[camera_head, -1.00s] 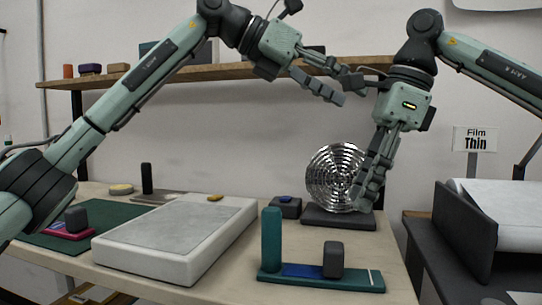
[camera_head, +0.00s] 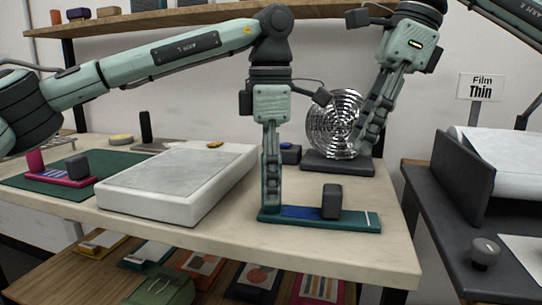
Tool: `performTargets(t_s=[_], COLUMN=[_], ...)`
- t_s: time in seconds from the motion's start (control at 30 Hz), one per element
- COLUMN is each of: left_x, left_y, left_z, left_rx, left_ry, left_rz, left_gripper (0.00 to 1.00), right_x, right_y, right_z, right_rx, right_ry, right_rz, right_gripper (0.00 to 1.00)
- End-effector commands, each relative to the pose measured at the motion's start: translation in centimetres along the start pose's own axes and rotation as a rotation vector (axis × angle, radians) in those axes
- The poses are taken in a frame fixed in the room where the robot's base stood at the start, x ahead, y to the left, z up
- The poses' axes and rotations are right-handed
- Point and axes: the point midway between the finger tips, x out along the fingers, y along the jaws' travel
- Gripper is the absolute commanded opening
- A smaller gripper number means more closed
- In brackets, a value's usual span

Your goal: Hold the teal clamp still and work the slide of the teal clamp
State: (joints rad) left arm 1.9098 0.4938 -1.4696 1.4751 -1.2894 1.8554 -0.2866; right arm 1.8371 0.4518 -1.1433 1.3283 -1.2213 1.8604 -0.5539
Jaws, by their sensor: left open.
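The teal clamp (camera_head: 352,224) lies near the front edge of the table, with a flat base, a blue strip and a pale line near its right end. Its dark grey slide block (camera_head: 331,202) stands right of the strip's middle. My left gripper (camera_head: 271,195) points straight down at the clamp's left end, its open fingers covering the upright teal post there. I cannot tell whether they touch the post. My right gripper (camera_head: 367,142) hangs in front of the ribbed shiny disc, away from the clamp; its finger gap does not show.
A white slab (camera_head: 165,190) lies left of the clamp. A pink clamp (camera_head: 62,179) sits on a green mat (camera_head: 30,184). The shiny disc (camera_head: 333,125) stands on a dark base (camera_head: 335,165) behind. A dark grey unit (camera_head: 450,190) with a paper roll is at the right.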

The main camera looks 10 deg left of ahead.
Motion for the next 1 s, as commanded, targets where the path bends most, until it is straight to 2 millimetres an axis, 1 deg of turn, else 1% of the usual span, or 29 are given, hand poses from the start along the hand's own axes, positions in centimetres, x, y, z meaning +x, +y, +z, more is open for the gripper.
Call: performTargets(t_s=[0.03,0.1,0.2,0.5,0.53,0.93,1.0], left_x=[0.7,1.3,2.0,2.3,2.3,2.2,2.2], left_y=[0.0,0.0,0.0,0.0,0.0,0.0,0.0], left_z=[0.0,0.0,0.0,0.0,0.0,0.1,0.1], left_rx=[-0.001,-0.002,-0.002,-0.002,-0.002,-0.002,-0.002], left_ry=[0.000,-0.001,-0.002,-0.003,-0.003,-0.003,-0.003], left_rz=[-0.001,0.000,0.000,0.001,0.001,0.001,0.001], left_gripper=[0.52,0.52,0.52,0.52,0.51,0.01,0.00], right_x=[0.0,0.0,0.0,0.0,0.0,0.0,0.0], right_y=[0.0,0.0,0.0,0.0,0.0,0.0,0.0], right_z=[0.0,0.0,0.0,0.0,0.0,0.0,0.0], right_rx=[0.000,0.000,0.000,0.000,0.000,0.000,0.000], right_ry=[0.000,0.000,0.000,0.000,0.000,0.000,0.000], right_rz=[0.000,0.000,0.000,0.000,0.000,0.000,0.000], right_gripper=[0.34,0.34,0.34,0.34,0.34,0.34,0.34])
